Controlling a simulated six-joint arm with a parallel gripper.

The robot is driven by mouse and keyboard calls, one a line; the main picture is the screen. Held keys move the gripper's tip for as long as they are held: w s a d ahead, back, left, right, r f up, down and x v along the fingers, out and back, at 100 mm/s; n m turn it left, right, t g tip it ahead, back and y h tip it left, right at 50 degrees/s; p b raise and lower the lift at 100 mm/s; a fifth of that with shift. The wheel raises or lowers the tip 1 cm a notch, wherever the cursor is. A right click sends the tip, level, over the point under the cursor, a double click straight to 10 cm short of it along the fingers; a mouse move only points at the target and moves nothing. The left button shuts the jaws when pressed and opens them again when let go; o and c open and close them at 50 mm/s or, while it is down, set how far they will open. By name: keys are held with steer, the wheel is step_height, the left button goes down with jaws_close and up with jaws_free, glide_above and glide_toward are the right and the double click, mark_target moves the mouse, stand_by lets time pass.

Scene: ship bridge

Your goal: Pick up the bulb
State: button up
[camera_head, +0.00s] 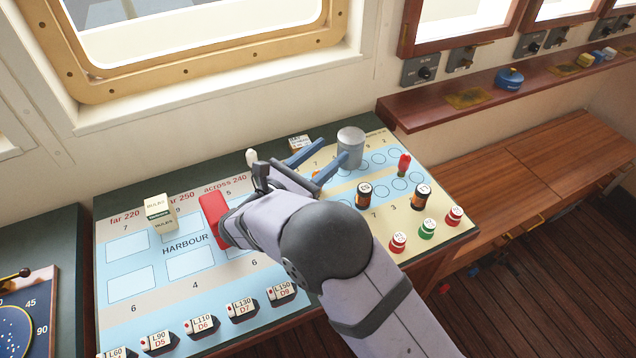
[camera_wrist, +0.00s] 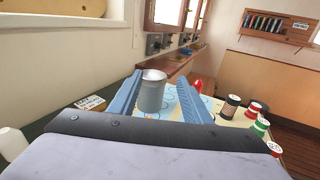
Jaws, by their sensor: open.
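My gripper (camera_head: 333,150) is open over the chart table, its two blue fingers reaching toward a grey metal cylinder (camera_head: 350,142). In the wrist view the cylinder (camera_wrist: 152,93) shows between the fingers; contact cannot be told. I cannot say for certain which thing is the bulb. A small white rounded object (camera_head: 252,157) stands behind my wrist, and a white shape (camera_wrist: 12,143) shows at the wrist view's lower left. A small red upright object (camera_head: 404,165) stands right of the cylinder. A pale box (camera_head: 160,213) lettered like "BULBS" stands at left.
Dark-banded cylinders (camera_head: 363,195) and red and green capped ones (camera_head: 427,229) stand at the table's right. A red block (camera_head: 213,220) lies left of my arm. Several labelled blocks (camera_head: 201,326) line the front.

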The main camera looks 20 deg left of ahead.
steer(key=shift+s+a+r+n+t, duration=0.1)
steer(key=shift+s+a+n+t, duration=0.15)
steer(key=shift+a, duration=0.5)
steer(key=p, duration=0.2)
glide_toward(350, 149)
steer(key=shift+w+a+f, duration=0.4)
steer(key=shift+a+f, duration=0.3)
steer(key=shift+f, duration=0.15)
steer(key=shift+w+f, duration=0.1)
steer(key=shift+f, duration=0.25)
steer(key=shift+p+x, duration=0.35)
steer(key=shift+x, duration=1.1)
jaws_close()
